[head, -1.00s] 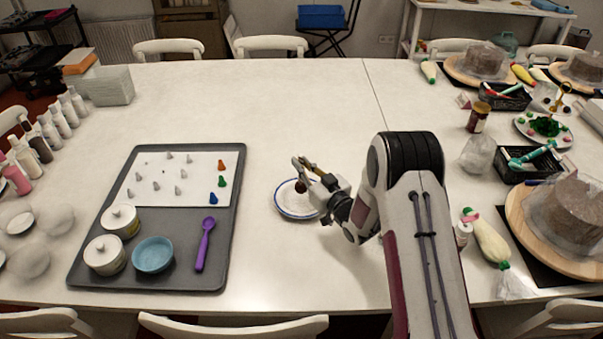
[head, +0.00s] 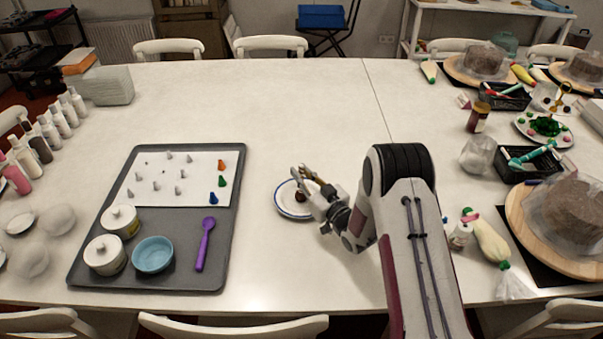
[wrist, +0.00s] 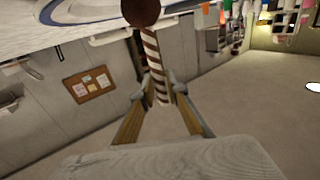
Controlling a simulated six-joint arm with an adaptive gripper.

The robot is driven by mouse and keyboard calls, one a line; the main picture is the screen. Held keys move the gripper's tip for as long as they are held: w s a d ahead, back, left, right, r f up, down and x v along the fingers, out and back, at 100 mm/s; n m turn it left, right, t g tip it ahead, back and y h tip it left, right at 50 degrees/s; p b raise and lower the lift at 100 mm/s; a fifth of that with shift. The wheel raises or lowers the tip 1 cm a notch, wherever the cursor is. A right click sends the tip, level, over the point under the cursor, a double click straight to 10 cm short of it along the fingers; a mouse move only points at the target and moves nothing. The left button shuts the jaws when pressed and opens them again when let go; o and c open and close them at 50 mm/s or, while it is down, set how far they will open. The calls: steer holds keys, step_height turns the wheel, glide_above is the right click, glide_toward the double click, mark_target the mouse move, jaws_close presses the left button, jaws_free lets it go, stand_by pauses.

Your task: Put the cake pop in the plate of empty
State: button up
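The cake pop has a dark brown ball (wrist: 141,9) and a brown-and-white striped stick (wrist: 153,58). My gripper (wrist: 160,90) is shut on the stick near its end, one finger on each side, with the ball pointing away from the fingers. In the head view the ball (head: 301,197) shows over the white plate with a blue rim (head: 284,207), and my gripper (head: 308,178) is above the plate's right part. I cannot tell whether the ball touches the plate. No other item shows on the plate, though the gripper hides its right side. The plate's rim also shows in the wrist view (wrist: 75,14).
A grey tray (head: 225,255) with white jars (head: 105,255), a blue bowl (head: 153,255) and a purple spoon (head: 204,243) lies left of the plate. A piping bag (head: 488,240) and a cake board (head: 530,235) are at the right. The table behind the plate is clear.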

steer(key=shift+r, duration=0.1)
stand_by(0.4)
steer(key=shift+v, duration=6.05)
steer(key=shift+a, duration=0.1)
steer(key=w+d+r+g+h, duration=0.2)
steer(key=d+r+h, duration=0.3)
steer(key=r, duration=0.6)
steer(key=s+d+r+m+g+h, duration=0.25)
steer(key=s+d+r+h, duration=0.2)
steer(key=s+r, duration=0.4)
steer(key=s+r+m+g, duration=0.1)
steer(key=s, duration=1)
steer(key=s+r+m+g, duration=0.1)
steer(key=s+r+g, duration=0.1)
steer(key=s, duration=0.9)
steer(key=s+r+m+g, duration=0.1)
steer(key=s+m+g, duration=0.1)
steer(key=s, duration=0.9)
steer(key=shift+r, duration=0.3)
